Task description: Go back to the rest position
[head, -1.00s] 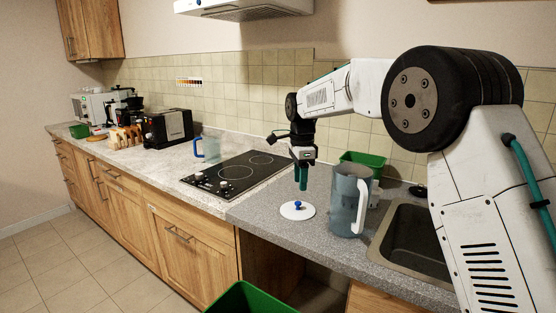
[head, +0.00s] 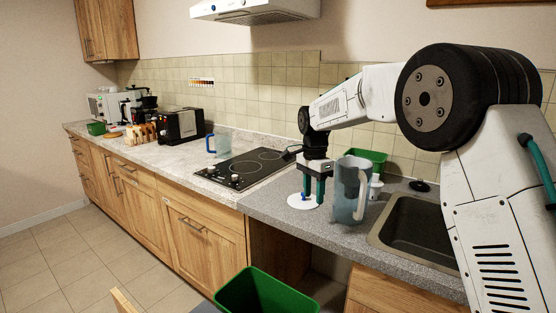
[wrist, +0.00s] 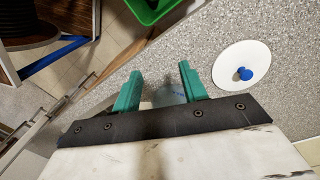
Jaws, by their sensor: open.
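My gripper (head: 314,192) is open and empty over the grey counter, between the white lid and the jug in the head view. Its two teal fingers also stand apart in the wrist view (wrist: 160,86). The round white lid (head: 296,203) with a blue knob lies flat on the counter, just left of the fingers. In the wrist view the lid (wrist: 229,67) is right of the fingers, clear of them. The translucent blue-grey jug (head: 345,205) stands upright just right of my gripper; I cannot tell the exact gap.
The sink (head: 418,230) is right of the jug. A green container (head: 374,157) stands behind it, and a green bin (head: 262,290) is below the counter front. The black hob (head: 240,168), another jug (head: 222,146) and a toaster (head: 182,126) are to the left.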

